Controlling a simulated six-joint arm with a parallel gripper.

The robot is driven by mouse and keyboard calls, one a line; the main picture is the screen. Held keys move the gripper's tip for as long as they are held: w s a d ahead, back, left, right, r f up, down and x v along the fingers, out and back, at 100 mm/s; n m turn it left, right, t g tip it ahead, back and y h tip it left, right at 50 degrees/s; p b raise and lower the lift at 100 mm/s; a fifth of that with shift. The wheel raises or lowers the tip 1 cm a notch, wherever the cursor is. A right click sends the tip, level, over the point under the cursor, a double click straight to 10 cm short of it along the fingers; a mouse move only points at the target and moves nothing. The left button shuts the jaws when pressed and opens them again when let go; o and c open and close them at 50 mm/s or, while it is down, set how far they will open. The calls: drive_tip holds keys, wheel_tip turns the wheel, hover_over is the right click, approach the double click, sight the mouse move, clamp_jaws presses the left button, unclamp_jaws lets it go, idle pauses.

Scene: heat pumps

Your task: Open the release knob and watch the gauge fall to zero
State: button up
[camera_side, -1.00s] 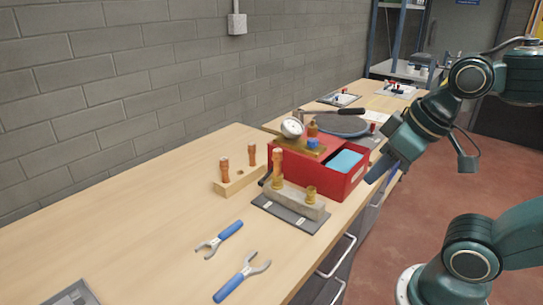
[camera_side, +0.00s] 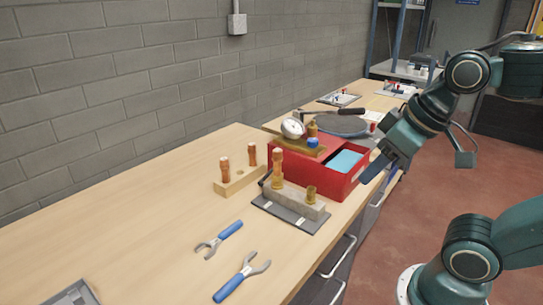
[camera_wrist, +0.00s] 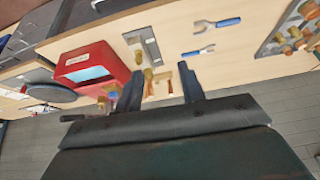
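The gauge (camera_side: 292,128) is a round white dial on a brass block (camera_side: 300,145) at the red box (camera_side: 345,185). Its reading is too small to make out. The finger and palm hide part of the brass block there.
A grey plate with a stone-coloured block (camera_side: 295,200) and a wooden stand (camera_side: 238,182) with copper-coloured pegs lie left of the red box. Two blue-handled tools (camera_side: 220,238) lie in front. A round grey plate (camera_side: 340,125) is behind. The table's left part is mostly clear.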

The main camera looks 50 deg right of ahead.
drive_tip(key=w+d+r+m+g, duration=0.25)
drive_tip(key=w+r+m, duration=0.2)
drive_tip(key=w, duration=0.35)
drive_tip(key=m+g, duration=0.3)
drive_tip(key=m, duration=0.8)
hover_over(313, 140)
drive_tip(key=shift+d+f, duration=0.15)
drive_tip(key=shift+f, duration=0.3)
drive_tip(key=shift+f, duration=0.15)
wheel_tip(313, 140, down, 14)
drive_tip(key=shift+r, duration=0.25)
